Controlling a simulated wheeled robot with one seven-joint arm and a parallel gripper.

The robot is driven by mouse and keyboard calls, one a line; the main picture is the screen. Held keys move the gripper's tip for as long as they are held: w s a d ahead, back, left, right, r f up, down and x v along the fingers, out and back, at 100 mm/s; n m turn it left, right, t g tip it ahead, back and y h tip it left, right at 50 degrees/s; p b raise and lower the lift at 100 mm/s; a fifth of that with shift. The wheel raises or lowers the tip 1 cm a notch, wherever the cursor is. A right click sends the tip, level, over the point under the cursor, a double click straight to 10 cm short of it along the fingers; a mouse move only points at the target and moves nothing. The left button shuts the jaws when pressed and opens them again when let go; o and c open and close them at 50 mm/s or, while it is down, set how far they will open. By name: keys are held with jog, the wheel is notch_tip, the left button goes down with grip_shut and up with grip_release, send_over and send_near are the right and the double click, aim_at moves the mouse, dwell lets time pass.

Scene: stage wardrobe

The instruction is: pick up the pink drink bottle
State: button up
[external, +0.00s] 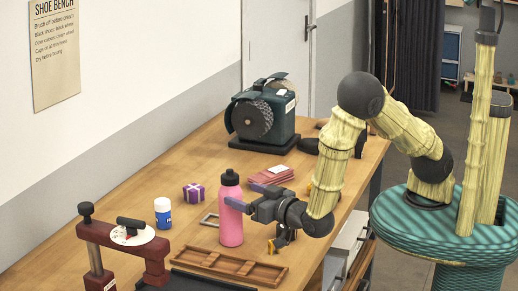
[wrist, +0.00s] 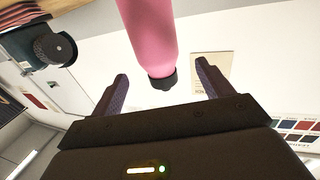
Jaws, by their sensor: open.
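The pink drink bottle (external: 230,215) stands upright on the wooden bench in the external view and has a black cap. In the wrist view the bottle (wrist: 150,38) hangs in from the top edge, with its black cap between the lines of the two fingers. My gripper (external: 246,196) is open, level with the upper part of the bottle and at its right side. In the wrist view my gripper (wrist: 162,85) has its fingers spread wide with nothing between them but the cap end in view. I cannot tell whether a finger touches the bottle.
A white and blue jar (external: 163,214), a purple gift box (external: 194,193) and a small frame (external: 210,220) lie left of the bottle. A wooden tray (external: 230,266) and a dark red press (external: 125,250) are in front. A green grinding machine (external: 263,116) and pink cards (external: 271,174) are behind.

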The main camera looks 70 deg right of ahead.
jog(key=shift+w+d+f, duration=0.1)
jog(key=shift+w+f, duration=0.1)
jog(key=shift+f, duration=0.5)
jog(key=shift+w+d+f, duration=0.1)
jog(key=shift+w+f, duration=0.1)
jog(key=shift+f, duration=0.45)
jog(key=shift+w+f, duration=0.2)
jog(key=shift+f, duration=0.5)
jog(key=p+x, duration=0.2)
jog(key=x, duration=0.4)
jog(key=shift+w+d, duration=0.1)
jog(key=shift+c, duration=0.5)
jog(key=c, duration=1.4)
jog(key=shift+o, duration=0.2)
jog(key=shift+r, duration=0.1)
